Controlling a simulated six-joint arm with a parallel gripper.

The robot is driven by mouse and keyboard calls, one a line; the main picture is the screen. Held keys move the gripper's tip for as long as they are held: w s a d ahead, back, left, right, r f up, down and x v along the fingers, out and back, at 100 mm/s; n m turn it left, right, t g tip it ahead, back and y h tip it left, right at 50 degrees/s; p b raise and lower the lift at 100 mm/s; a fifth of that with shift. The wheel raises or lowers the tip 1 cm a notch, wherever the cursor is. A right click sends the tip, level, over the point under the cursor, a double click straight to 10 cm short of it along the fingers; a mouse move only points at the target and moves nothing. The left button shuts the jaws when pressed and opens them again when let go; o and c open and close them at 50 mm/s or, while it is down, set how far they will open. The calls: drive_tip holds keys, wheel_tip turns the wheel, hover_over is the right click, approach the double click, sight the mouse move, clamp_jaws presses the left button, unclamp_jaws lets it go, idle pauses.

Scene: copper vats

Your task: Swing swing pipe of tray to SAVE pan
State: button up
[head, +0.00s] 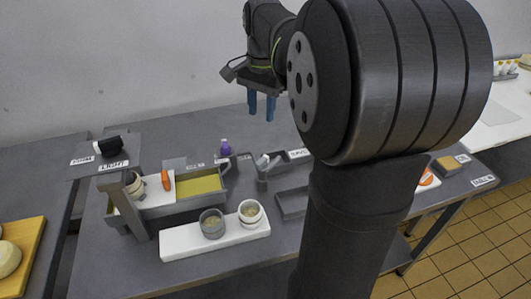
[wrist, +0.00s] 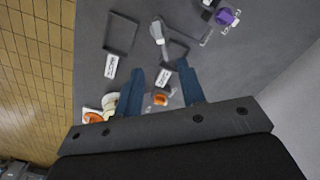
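The swing pipe (head: 263,163) is a small grey spout on a post in the middle of the table. In the wrist view it shows as a pale piece (wrist: 158,33) between two shallow grey pans. The back pan (head: 285,162) has a white label that seems to read SAVE; it also shows in the wrist view (wrist: 187,42). The front pan (head: 291,203) is partly hidden by my arm; the wrist view shows it whole (wrist: 135,36). I cannot tell which pan the spout is over. My gripper (head: 262,104) is open and empty, above and apart from the pipe.
In the wrist view, an orange item (wrist: 160,99) lies below my fingers. Tiled floor lies beyond the table's front edge.

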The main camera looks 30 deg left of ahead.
sight(262, 159)
wheel_tip(262, 159, down, 16)
drive_tip(key=shift+d+f, duration=0.1)
idle(0.5)
